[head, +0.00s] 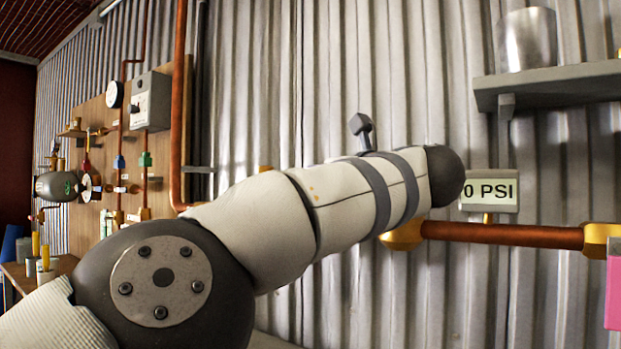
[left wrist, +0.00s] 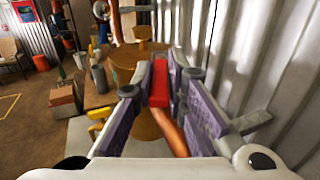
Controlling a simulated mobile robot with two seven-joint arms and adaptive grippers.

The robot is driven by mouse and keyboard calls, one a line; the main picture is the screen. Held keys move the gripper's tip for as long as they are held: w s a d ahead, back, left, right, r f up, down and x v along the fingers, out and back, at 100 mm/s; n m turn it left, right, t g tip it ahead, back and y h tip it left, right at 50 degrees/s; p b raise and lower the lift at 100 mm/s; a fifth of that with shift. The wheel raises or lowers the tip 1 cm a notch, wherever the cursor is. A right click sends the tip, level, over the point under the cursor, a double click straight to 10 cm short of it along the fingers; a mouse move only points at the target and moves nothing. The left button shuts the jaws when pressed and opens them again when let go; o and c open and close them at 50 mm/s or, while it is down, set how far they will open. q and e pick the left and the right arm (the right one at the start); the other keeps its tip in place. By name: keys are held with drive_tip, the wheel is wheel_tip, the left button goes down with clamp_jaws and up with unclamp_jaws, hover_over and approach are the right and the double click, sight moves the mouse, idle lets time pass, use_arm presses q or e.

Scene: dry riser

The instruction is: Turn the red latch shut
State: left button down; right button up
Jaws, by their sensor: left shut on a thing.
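The red latch (left wrist: 159,84) shows in the left wrist view as an upright red bar. It stands between the fingertips of my left gripper (left wrist: 160,88), which is shut on it. An orange copper pipe (left wrist: 169,134) runs just below the latch toward the camera. In the head view my left arm crosses the middle, and the latch and the left gripper cannot be seen there. My right gripper is in neither view.
Corrugated metal wall stands close on the right in the wrist view (left wrist: 254,60). In the head view a 0 PSI display (head: 490,191) hangs above a copper pipe (head: 505,234). A grey shelf (head: 550,84) holds a metal cylinder (head: 526,38). Open floor (left wrist: 25,115) lies left in the wrist view.

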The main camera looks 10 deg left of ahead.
use_arm(q)
drive_tip(key=c, duration=1.6)
unclamp_jaws()
drive_tip(key=shift+w, duration=0.1)
drive_tip(key=v, duration=1.2)
drive_tip(key=shift+c, duration=0.5)
